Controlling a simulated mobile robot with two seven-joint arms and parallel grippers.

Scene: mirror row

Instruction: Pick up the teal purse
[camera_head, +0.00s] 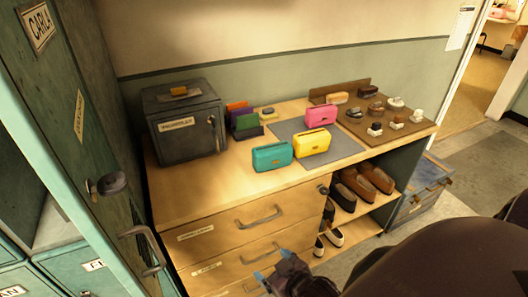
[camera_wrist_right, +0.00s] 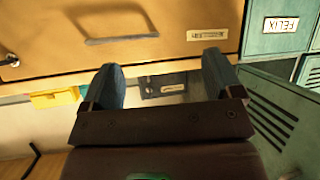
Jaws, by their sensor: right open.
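The teal purse (camera_head: 272,156) stands upright on the wooden counter (camera_head: 190,194), at the left edge of the grey mat and near the front. It is just left of the yellow purse (camera_head: 312,142), and nothing holds it. My right gripper (camera_head: 270,266) is low in front of the drawers, well below the counter top and the purse. In the right wrist view its two blue-grey fingers (camera_wrist_right: 164,76) stand wide apart with nothing between them, facing a drawer front. My left gripper does not show.
A pink purse (camera_head: 321,115) stands behind the yellow one on the grey mat (camera_head: 346,147). A dark metal box (camera_head: 185,138) is at the counter's left, and a brown shoe-care board (camera_head: 352,125) at its right. The counter's front left is bare. Green lockers (camera_head: 50,110) stand close on the left.

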